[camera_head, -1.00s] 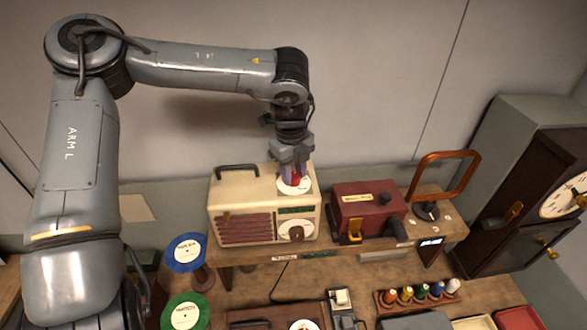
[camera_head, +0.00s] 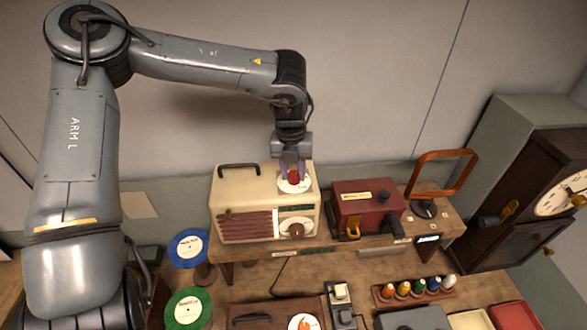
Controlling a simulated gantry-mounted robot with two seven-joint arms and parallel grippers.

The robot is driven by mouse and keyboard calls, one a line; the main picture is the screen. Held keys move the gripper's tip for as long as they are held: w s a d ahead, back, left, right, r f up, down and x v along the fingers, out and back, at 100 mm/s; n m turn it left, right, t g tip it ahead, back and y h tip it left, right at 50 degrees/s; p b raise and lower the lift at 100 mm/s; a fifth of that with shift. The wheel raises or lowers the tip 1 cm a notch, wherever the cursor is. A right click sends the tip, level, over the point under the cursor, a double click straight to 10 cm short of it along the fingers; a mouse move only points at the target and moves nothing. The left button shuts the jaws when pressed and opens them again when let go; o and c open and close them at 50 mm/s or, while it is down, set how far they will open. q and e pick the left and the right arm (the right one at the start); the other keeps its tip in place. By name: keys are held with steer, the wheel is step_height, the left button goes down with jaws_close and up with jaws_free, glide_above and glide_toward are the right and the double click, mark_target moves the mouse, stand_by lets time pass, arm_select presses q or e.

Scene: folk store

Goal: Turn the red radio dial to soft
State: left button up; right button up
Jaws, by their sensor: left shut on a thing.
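The cream radio (camera_head: 250,190) stands on a raised wooden shelf at the centre of the view. The red dial (camera_head: 294,176) sits on a white disc (camera_head: 297,187) at the right of the radio's top. My left gripper (camera_head: 293,171) points down from above and is shut on the red dial, with a finger on either side. The dial's pointer and the disc's lettering are too small to read. A brown knob on a second white disc (camera_head: 285,226) is on the radio's front. My right gripper is not in view.
A dark red box (camera_head: 365,200) stands close to the right of the radio. An orange frame (camera_head: 443,155) and a clock (camera_head: 540,200) are farther right. Blue (camera_head: 178,250) and green (camera_head: 183,300) records stand at the lower left. Several coloured bottles stand in a rack (camera_head: 390,303) below.

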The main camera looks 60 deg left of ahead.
mark_target(292, 173)
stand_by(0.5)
arm_select(q)
steer(key=o, duration=1)
steer(key=shift+o, duration=0.2)
steer(key=shift+r, duration=0.15)
step_height(292, 173, up, 11)
steer(key=b, duration=0.1)
steer(key=shift+s+a+f+b, duration=0.15)
steer(key=shift+s+f+b, duration=0.05)
steer(key=shift+b, duration=0.15)
